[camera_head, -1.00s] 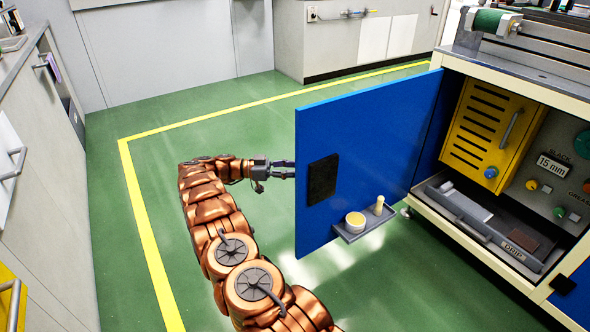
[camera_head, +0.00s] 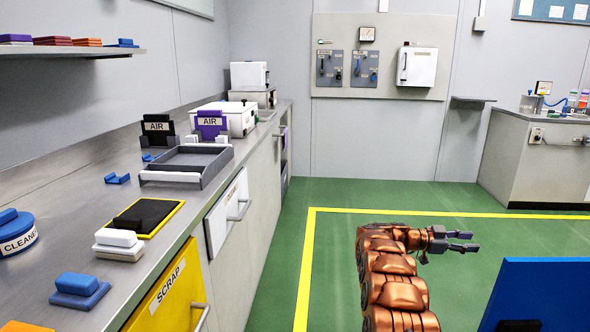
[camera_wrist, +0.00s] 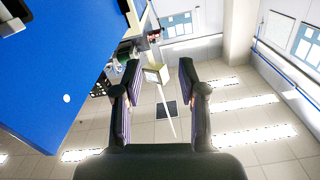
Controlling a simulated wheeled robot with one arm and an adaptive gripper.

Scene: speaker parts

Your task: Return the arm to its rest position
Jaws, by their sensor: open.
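My gripper (camera_head: 462,241) is at the end of my copper-coloured arm, to the right of the middle in the head view. Its two fingers point right and are apart, with nothing between them. In the wrist view my gripper (camera_wrist: 158,85) also shows two dark fingers spread open, with only the far room behind them. The arm is raised over the green floor and bent at the wrist. My arm's lower part is cut off by the bottom edge of the head view.
The blue door (camera_head: 540,295) stands to the right of my arm; it fills the wrist view's upper left (camera_wrist: 50,60). A counter (camera_head: 95,215) with a grey tray (camera_head: 180,178) runs along the left. Green floor (camera_head: 330,195) lies clear behind the arm.

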